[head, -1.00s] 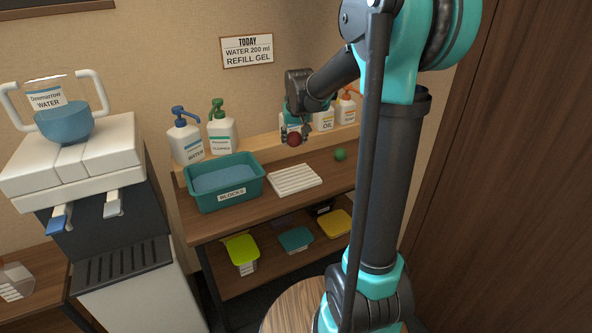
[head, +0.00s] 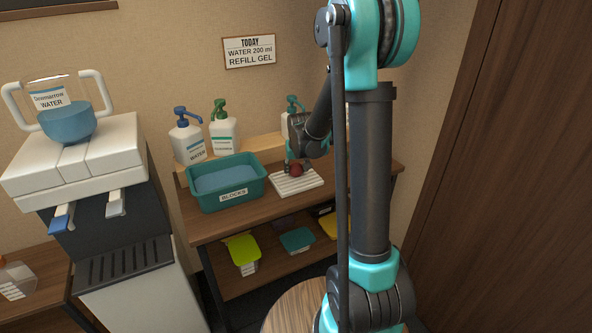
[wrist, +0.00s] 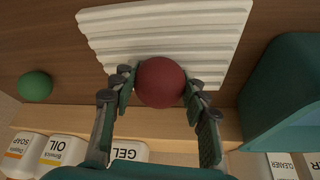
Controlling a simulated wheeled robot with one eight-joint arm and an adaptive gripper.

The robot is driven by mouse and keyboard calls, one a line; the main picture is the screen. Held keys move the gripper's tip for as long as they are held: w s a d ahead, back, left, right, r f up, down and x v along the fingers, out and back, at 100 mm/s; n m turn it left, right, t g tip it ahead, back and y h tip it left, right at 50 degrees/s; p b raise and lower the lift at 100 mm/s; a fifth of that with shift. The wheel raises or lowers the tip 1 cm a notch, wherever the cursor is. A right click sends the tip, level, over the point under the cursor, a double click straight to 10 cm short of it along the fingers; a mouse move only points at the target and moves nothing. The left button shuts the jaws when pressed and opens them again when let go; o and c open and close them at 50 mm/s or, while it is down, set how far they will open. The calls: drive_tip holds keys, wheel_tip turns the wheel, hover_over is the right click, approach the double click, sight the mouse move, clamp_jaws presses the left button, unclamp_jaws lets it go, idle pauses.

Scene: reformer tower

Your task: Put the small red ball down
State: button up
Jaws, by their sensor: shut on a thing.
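The small red ball (head: 296,170) is between the fingers of my gripper (head: 298,166), over the white ridged tray (head: 284,184) on the shelf top. In the wrist view the red ball (wrist: 160,82) sits between both fingertips of my gripper (wrist: 158,86), which are shut on it. The white ridged tray (wrist: 190,30) lies beneath and beyond the ball there. I cannot tell whether the ball touches the tray.
A teal bin (head: 205,203) labelled BLOCKS stands left of the tray. A green ball (wrist: 35,86) lies on the wood beside the tray. Pump bottles, including the blue-topped one (head: 187,143), line the raised back ledge. A wooden round top (head: 296,305) is in front.

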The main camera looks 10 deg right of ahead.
drive_tip(key=o, duration=1.2)
drive_tip(key=shift+f, duration=0.1)
drive_tip(key=shift+c, duration=0.2)
drive_tip(key=v, duration=1.2)
drive_tip(key=s+d+f, duration=0.1)
drive_tip(key=s+f, duration=0.2)
drive_tip(key=s, duration=0.5)
drive_tip(key=s+d+f, duration=0.1)
drive_tip(key=s+f, duration=0.3)
drive_tip(key=s, duration=0.4)
drive_tip(key=s+d+f, duration=0.2)
drive_tip(key=s+f, duration=0.1)
drive_tip(key=s, duration=0.6)
drive_tip(key=shift+f, duration=0.35)
drive_tip(key=shift+s, duration=0.1)
